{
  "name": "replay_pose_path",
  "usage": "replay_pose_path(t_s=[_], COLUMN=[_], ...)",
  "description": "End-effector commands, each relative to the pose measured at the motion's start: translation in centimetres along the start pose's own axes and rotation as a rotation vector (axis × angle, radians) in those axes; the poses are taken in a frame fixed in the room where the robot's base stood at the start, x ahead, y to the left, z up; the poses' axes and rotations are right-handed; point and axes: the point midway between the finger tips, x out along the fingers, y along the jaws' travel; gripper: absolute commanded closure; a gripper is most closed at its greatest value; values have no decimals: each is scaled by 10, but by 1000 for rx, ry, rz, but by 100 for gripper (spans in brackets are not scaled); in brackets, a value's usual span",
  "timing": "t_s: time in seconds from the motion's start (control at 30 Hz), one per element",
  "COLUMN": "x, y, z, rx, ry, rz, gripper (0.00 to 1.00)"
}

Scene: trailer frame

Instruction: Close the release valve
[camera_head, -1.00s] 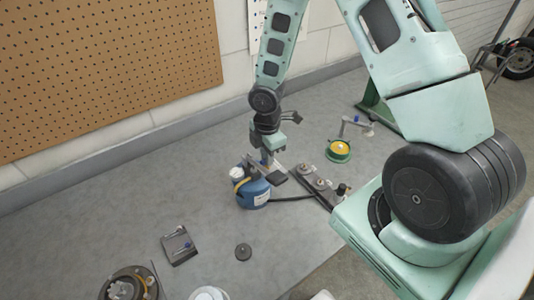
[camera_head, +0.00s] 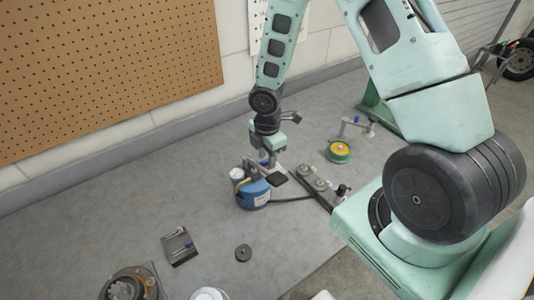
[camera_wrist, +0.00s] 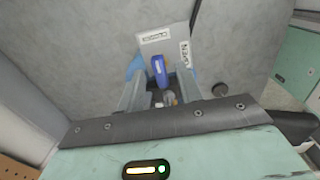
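The release valve has a blue lever (camera_wrist: 158,70) over a grey plate (camera_wrist: 164,42) with two white labels. The right label seems to read OPEN; the upper one is hard to read. The lever's free end points up toward the upper label. My gripper (camera_wrist: 156,80) is open, with one finger on each side of the lever and visible gaps. In the head view, my gripper (camera_head: 269,158) hangs just above the blue tank (camera_head: 253,195). There the lever is too small and covered to make out.
A black hose (camera_head: 290,198) runs from the tank to a grey bar with fittings (camera_head: 320,185). A green and yellow round part (camera_head: 339,151) stands behind right. A small tray (camera_head: 179,246) and a dark disc (camera_head: 243,253) lie in front. The table's left side is clear.

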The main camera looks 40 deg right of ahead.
Motion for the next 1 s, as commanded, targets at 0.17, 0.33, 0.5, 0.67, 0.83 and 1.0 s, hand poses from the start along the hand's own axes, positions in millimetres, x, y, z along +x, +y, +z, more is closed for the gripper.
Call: replay_pose_path(t_s=[0.17, 0.33, 0.5, 0.67, 0.83, 1.0], x=[-11, -42, -83, -120, -152, -169], y=[1, 2, 1, 1, 1, 0], z=[0, 1, 1, 1, 1, 1], rx=[3, 5, 3, 4, 3, 1], ry=[1, 0, -1, -1, -1, -1], rz=[3, 6, 6, 5, 5, 2], gripper=[65, 65, 65, 65, 65, 65])
